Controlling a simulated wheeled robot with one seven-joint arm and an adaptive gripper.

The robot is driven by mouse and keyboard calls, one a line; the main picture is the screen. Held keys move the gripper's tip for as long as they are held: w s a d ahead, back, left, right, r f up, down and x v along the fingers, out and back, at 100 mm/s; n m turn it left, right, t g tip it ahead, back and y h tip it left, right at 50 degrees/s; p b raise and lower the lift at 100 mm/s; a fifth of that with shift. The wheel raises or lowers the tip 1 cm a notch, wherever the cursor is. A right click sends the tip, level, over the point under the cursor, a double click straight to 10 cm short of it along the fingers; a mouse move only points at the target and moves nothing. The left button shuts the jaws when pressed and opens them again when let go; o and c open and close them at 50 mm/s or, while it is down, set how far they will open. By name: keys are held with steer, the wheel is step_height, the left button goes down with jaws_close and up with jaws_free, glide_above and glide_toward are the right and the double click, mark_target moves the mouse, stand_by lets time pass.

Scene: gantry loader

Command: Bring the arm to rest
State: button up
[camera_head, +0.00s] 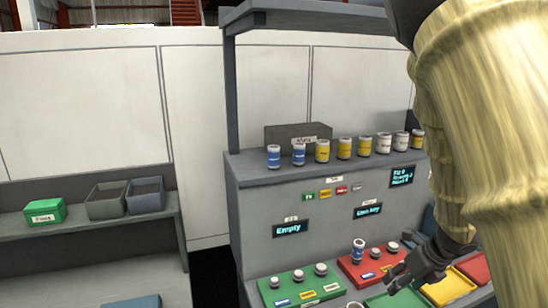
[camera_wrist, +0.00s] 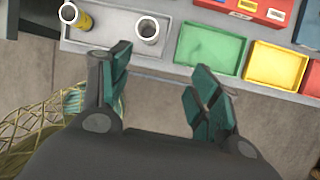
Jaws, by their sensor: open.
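My gripper (camera_head: 412,272) shows at the lower right of the head view, in front of the workbench with its fingers apart. In the wrist view my gripper (camera_wrist: 162,90) is open, with two dark green finger pads and nothing between them. Below the fingers is bare grey floor, with the bench edge just beyond them. My arm fills the right side of the head view and hides part of the bench behind it.
A grey workbench (camera_head: 265,215) carries a shelf row of several blue, yellow and white canisters (camera_head: 344,148). Below are a green tray (camera_head: 303,289), a red tray (camera_head: 365,266) and a yellow bin (camera_wrist: 275,66). A side shelf (camera_head: 90,227) at left holds a green box (camera_head: 45,212) and grey bins (camera_head: 107,201).

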steer(key=s+a+f+m+b, duration=0.2)
steer(key=s+a+f+m, duration=0.15)
steer(key=f+m, duration=0.5)
steer(key=s+a+f+m+b, duration=0.25)
steer(key=s+f+m, duration=0.3)
steer(key=f, duration=0.65)
steer(key=s+a+f+m+b, duration=0.1)
steer(key=s+a+f+m, duration=0.25)
steer(key=f+m, duration=0.6)
steer(key=s+f+m+g+h+b, duration=0.1)
steer(key=s+f+m+g+b, duration=0.1)
steer(key=s+f+m, duration=0.6)
steer(key=s+a+f+m+g+h+b, duration=0.1)
steer(key=s+f+m+g, duration=0.1)
steer(key=s+f+m, duration=0.6)
steer(key=s, duration=0.6)
steer(key=shift+a+b, duration=0.15)
steer(key=shift+b, duration=0.25)
